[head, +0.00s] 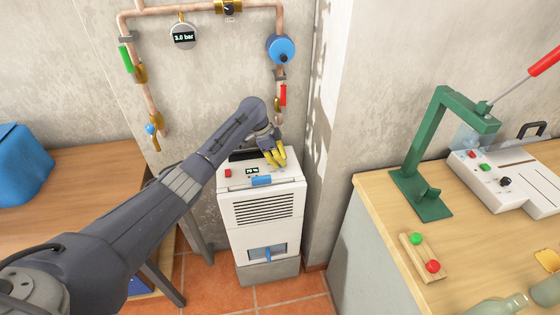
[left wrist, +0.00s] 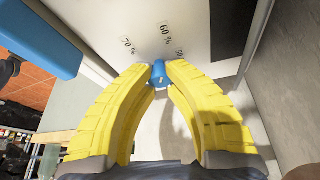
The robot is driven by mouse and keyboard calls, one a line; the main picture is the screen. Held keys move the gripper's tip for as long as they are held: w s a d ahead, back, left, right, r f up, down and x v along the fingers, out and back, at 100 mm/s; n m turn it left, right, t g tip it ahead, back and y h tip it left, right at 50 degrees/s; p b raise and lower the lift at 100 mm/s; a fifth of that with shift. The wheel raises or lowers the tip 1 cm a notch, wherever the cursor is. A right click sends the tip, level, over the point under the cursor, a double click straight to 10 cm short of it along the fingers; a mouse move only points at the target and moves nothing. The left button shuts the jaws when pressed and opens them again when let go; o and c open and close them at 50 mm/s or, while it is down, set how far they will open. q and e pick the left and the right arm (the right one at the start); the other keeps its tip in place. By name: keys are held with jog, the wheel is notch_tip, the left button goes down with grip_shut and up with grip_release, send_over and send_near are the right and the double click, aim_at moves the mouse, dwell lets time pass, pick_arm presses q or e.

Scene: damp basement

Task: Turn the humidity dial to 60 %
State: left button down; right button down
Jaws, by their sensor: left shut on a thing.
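The white dehumidifier (head: 265,211) stands against the wall below the pipes. My left gripper (head: 276,158) is over its top panel at the right. In the left wrist view, the yellow fingers (left wrist: 159,70) are shut on the small blue humidity dial (left wrist: 158,75), one on each side. Printed marks 70 % (left wrist: 127,46), 60 % (left wrist: 166,31) and a partly covered 50 % (left wrist: 179,53) lie beyond the dial. I cannot tell for sure which mark the dial points at. In the head view the fingers hide the dial. My right gripper is not in view.
A small display (head: 252,171), a red button (head: 228,173) and a blue handle (head: 261,180) are on the dehumidifier. Copper pipes with valves (head: 281,49) run above. Wooden tables stand on both sides; the right one holds a green press (head: 427,150).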

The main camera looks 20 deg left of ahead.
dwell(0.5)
pick_arm(q)
jog(key=c, duration=1.2)
grip_release()
jog(key=shift+v, duration=6.05)
jog(key=shift+w, duration=0.1)
